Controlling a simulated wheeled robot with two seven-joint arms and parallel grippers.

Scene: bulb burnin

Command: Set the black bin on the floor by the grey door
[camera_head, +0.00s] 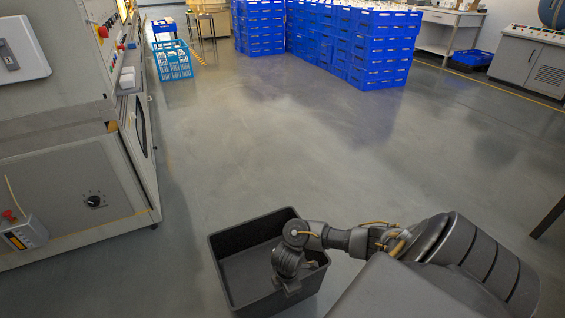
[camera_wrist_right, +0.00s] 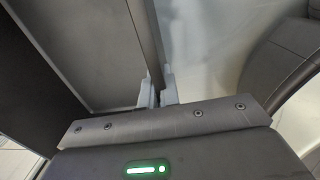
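The black bin (camera_head: 228,243) is an open, empty-looking box at the bottom centre of the head view. My right gripper (camera_head: 290,287) is at its right side. In the right wrist view, the fingers of my right gripper (camera_wrist_right: 160,92) sit on both sides of the bin's thin wall (camera_wrist_right: 146,40) and grip it. I cannot tell whether the bin's base touches the floor. A grey panel (camera_head: 65,205) with a black knob is on the machine at the left; I cannot tell whether it is the grey door. My left gripper is out of view.
Blue crates (camera_head: 375,50) are stacked at the back. A light blue crate (camera_head: 173,62) stands on the floor at the back left. A grey cabinet (camera_head: 515,62) is at the far right. The grey floor (camera_head: 300,140) between is clear.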

